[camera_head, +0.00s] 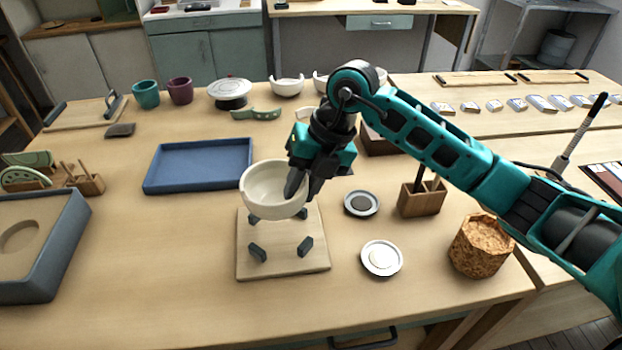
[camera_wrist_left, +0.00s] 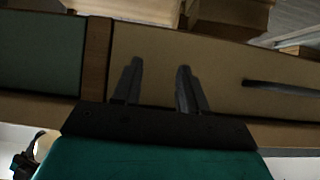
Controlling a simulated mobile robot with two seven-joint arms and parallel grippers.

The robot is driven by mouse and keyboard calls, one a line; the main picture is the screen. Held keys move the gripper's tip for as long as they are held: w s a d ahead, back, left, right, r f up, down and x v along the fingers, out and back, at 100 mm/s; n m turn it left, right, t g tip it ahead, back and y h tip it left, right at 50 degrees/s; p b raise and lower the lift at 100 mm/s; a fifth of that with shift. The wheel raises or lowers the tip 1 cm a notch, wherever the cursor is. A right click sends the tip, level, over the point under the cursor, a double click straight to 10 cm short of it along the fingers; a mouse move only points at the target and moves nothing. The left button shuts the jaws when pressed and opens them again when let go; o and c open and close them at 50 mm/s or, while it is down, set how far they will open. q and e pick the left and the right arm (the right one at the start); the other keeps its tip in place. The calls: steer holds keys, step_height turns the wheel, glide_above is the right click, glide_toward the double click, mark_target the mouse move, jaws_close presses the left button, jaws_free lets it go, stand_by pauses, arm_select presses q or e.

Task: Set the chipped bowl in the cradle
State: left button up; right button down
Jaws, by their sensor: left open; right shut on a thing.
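The cream bowl (camera_head: 268,190) is held in the air over the back part of the cradle, a square wooden board (camera_head: 285,268) with several dark grey posts. My right gripper (camera_head: 303,190) is shut on the bowl's right rim. The bowl looks roughly upright and hides part of the back posts; I cannot tell whether it touches them. No chip is clear on the side that shows. My left gripper is out of the head view. In the left wrist view my left gripper (camera_wrist_left: 158,85) is open and empty, in front of a wooden drawer front.
A blue tray (camera_head: 198,167) lies behind and left of the cradle. Two small dishes, one dark-filled (camera_head: 361,203) and one pale-filled (camera_head: 381,258), lie to its right. A wooden tool block (camera_head: 421,198) and a cork pot (camera_head: 481,247) stand farther right. Bare tabletop lies left of the cradle.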

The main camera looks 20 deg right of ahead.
steer(key=shift+a+f+b, duration=0.1)
steer(key=shift+f+b, duration=0.45)
steer(key=shift+f, duration=0.1)
step_height(320, 180, down, 2)
steer(key=shift+b, duration=0.8)
steer(key=shift+f+b, duration=0.35)
steer(key=shift+f, duration=0.25)
arm_select(q)
steer(key=shift+w+d+f+h, duration=0.2)
steer(key=shift+d+f, duration=0.1)
steer(key=shift+f, duration=0.2)
steer(key=shift+w+d+f+h, duration=0.15)
steer(key=shift+d+f, duration=0.1)
steer(key=shift+f, duration=0.2)
steer(key=shift+r, duration=0.1)
steer(key=shift+f, duration=0.2)
arm_select(e)
steer(key=shift+f, duration=0.45)
arm_select(q)
steer(key=shift+f+b, duration=0.85)
steer(key=shift+b, duration=0.15)
arm_select(e)
steer(key=shift+f, duration=1.5)
